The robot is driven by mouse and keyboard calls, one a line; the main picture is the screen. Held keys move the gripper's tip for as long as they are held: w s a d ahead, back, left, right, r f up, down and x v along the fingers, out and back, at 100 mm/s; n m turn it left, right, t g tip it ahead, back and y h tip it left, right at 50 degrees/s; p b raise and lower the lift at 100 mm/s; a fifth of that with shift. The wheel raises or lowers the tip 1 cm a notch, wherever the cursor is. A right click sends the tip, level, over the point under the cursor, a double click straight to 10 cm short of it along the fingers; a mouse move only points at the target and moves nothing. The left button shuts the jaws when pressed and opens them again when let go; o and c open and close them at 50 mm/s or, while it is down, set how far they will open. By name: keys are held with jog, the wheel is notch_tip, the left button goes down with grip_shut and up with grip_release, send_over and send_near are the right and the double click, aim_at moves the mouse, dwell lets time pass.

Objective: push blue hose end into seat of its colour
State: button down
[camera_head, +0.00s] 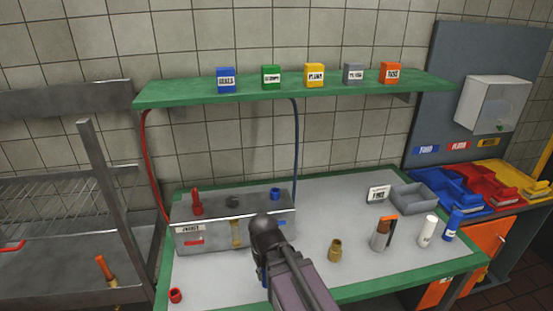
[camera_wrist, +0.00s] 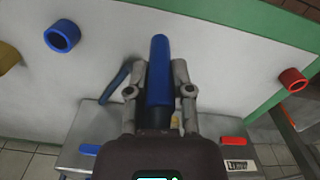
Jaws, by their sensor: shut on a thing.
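My gripper (camera_wrist: 159,92) is shut on the blue hose end (camera_wrist: 159,65), a blue cylinder that points away from the wrist between the two fingers. A blue-grey curved length of hose (camera_wrist: 115,84) shows left of the fingers. In the wrist view a hollow blue ring (camera_wrist: 62,36) lies apart from the hose end, up and left of it. A round blue fitting (camera_head: 275,193) sits on top of the box, and a blue hose (camera_head: 296,150) hangs from the shelf behind.
A metal box (camera_head: 215,236) stands on the green-edged table (camera_head: 350,285). A red ring (camera_head: 175,295) and a brass fitting (camera_head: 335,250) are near the front.

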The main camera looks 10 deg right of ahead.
jog(key=shift+d, duration=0.1)
jog(key=w+d+r+p, duration=0.4)
jog(key=w+r+p, duration=0.6)
jog(key=w, duration=0.4)
jog(key=w+d+r+p, duration=0.4)
jog(key=w+r+p, duration=0.7)
jog(key=w, duration=0.3)
jog(key=shift+w+d, duration=0.15)
jog(key=shift+w, duration=0.25)
jog(key=shift+f, duration=0.1)
jog(key=shift+f+b, duration=2.85)
jog(key=shift+b, duration=0.1)
jog(key=shift+f+b, duration=2.1)
